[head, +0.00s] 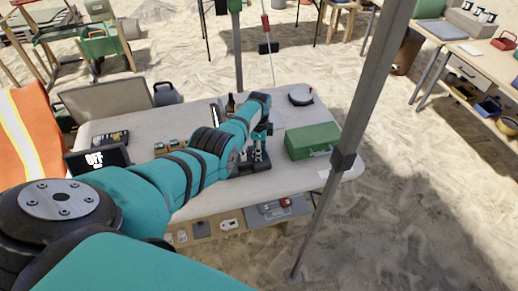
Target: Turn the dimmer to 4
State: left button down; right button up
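My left arm reaches in from the left across the table, and its gripper (259,158) points down at a dark low box (253,168) on the tabletop. The fingers are small and dark here, and I cannot tell if they are open, shut or touching the box. The dimmer cannot be made out clearly; it may be hidden by my gripper. A dark display (97,159) at the table's left end shows white lettering that looks like "OFF". My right gripper is not in view.
The table (322,178) also holds a green case (312,141) and a round device (300,95). A wooden panel (203,229) with switches and a grey unit with a red part (285,203) are along its front. A grey post (343,160) stands at its right front.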

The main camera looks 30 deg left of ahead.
pick_arm(q)
jog(key=m, duration=0.6)
jog(key=shift+w, duration=0.1)
jog(key=shift+m, duration=0.3)
dwell(0.3)
jog(key=c, duration=1.1)
grip_release()
jog(key=shift+o, duration=0.2)
jog(key=shift+r, duration=0.15)
notch_tip(320, 180, up, 12)
